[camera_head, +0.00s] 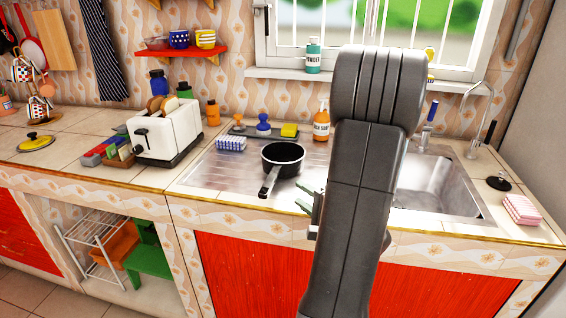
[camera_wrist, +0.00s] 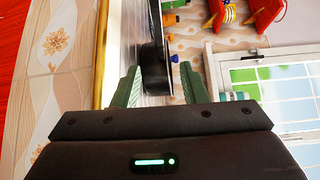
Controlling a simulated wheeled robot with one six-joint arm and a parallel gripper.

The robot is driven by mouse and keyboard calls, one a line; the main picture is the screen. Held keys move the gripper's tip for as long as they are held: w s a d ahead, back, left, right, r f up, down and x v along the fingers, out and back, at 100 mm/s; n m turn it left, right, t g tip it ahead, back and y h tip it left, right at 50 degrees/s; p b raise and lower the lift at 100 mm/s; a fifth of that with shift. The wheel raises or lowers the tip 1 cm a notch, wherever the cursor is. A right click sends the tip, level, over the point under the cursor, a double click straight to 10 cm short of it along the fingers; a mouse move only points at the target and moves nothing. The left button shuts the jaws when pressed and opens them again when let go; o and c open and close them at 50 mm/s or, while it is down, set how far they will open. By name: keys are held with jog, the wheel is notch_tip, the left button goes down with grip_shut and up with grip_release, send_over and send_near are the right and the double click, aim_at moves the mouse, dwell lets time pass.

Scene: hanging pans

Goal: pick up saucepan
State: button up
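The black saucepan (camera_head: 283,166) sits upright on the metal drainboard left of the sink, its handle (camera_head: 268,182) pointing toward the counter's front edge. My gripper (camera_head: 304,198) is just right of the saucepan and its handle in the head view, partly hidden by my arm. In the wrist view, my gripper (camera_wrist: 159,67) has its two green fingers spread apart, open. The dark saucepan (camera_wrist: 153,62) shows between and beyond the fingers, seen side-on in a turned picture. No grip on it is visible, and contact cannot be told.
The sink basin (camera_head: 440,183) and tap (camera_head: 475,130) are to the right. A white toaster (camera_head: 165,133) is left.

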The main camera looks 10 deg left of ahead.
aim_at(277, 177)
jog(key=x, duration=0.7)
jog(key=shift+a, duration=0.2)
jog(key=shift+w+x, duration=0.2)
jog(key=shift+x, duration=2.55)
jog(key=shift+d+f, duration=0.1)
jog(key=shift+d, duration=0.15)
jog(key=shift+c, duration=0.5)
grip_shut()
